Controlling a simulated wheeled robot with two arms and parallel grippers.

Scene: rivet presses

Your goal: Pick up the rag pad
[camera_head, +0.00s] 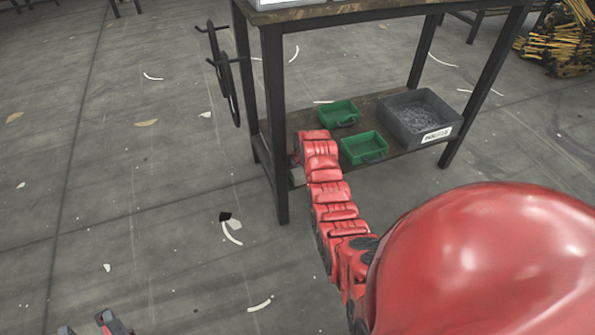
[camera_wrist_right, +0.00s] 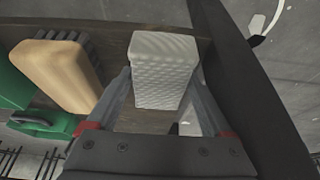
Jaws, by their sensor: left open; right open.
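The rag pad is most likely the white, quilted-looking block (camera_wrist_right: 164,70) in the right wrist view. It lies on a brown shelf surface. My right gripper (camera_wrist_right: 160,88) is open, with one finger on each side of the pad's near part. I cannot tell whether the fingers touch it. In the head view my right arm reaches down to the table's lower shelf, and its gripper (camera_head: 296,175) is mostly hidden at the shelf's left end. The pad is not visible there. My left gripper (camera_head: 90,325) is open at the bottom left edge, over the floor, partly cut off.
A tan block with dark bristles (camera_wrist_right: 62,75) lies left of the pad. Two green bins (camera_head: 340,113) (camera_head: 365,148) and a grey crate (camera_head: 420,117) stand on the lower shelf (camera_head: 393,165). A dark table leg (camera_head: 275,130) rises close to my right gripper. The floor at left is mostly clear.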

